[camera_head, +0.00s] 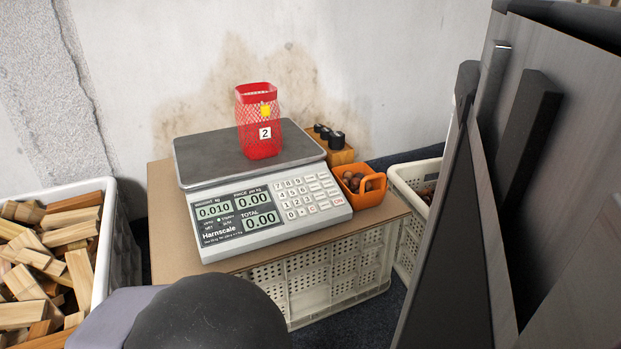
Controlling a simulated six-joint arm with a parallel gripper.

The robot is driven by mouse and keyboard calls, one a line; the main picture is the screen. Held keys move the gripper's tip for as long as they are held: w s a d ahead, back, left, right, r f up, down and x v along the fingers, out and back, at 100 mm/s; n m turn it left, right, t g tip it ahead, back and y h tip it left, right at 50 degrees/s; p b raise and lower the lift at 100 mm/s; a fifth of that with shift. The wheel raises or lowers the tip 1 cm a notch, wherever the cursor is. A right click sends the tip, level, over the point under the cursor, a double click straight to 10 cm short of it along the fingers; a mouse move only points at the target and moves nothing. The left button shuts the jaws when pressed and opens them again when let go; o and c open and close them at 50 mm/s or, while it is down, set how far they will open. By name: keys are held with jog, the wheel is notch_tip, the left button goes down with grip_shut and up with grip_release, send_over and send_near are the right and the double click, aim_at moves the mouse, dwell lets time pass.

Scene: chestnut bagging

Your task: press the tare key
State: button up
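The Harnscale scale (262,239) stands on a brown board. Its keypad (303,194) is on the right of the sloped front, with digit keys and several wider keys at their right. The labels are too small to tell which is the tare key. The displays (235,210) read 0.010 for weight and 0.00 for price and total. A red mesh bag (259,139) with a yellow tag and a label "2" stands upright and open on the grey weighing plate (203,154).
An orange scoop (371,195) with chestnuts sits right of the scale, before a wooden block (341,157) with black knobs. A white crate (105,240) of wood pieces stands left, another crate (408,185) right.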

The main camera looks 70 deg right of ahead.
grip_shut()
dwell(1.5)
